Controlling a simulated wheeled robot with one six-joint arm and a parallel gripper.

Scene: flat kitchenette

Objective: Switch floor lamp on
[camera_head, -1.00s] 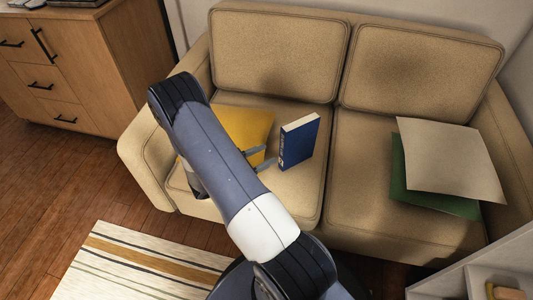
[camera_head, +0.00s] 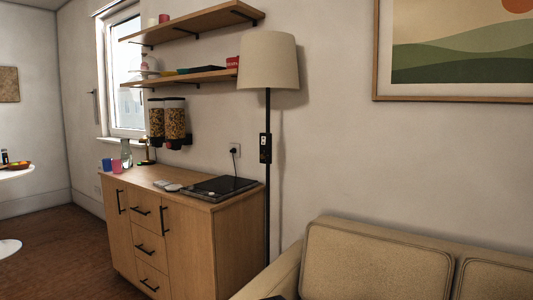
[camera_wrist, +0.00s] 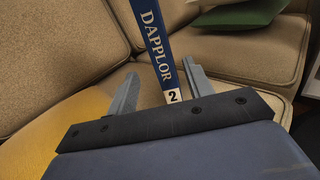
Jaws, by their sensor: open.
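The floor lamp (camera_head: 268,62) stands between the wooden cabinet and the sofa, against the wall. It has a cream shade on a thin black pole, and the shade shows no clear glow. A black switch box (camera_head: 265,148) with small light marks sits on the pole below the shade. My gripper (camera_wrist: 157,85) shows in the wrist view, open, with its two grey fingers apart. A blue book (camera_wrist: 157,45) marked DAPPLOR stands beyond and between the fingertips, and I cannot tell whether they touch it. The lamp is not in the wrist view.
The wooden cabinet (camera_head: 190,235) with a black hob (camera_head: 220,188) stands left of the lamp. The beige sofa (camera_head: 375,262) is to its right. Wall shelves (camera_head: 190,77) and grain dispensers (camera_head: 167,120) hang at the left. Wooden floor shows at lower left.

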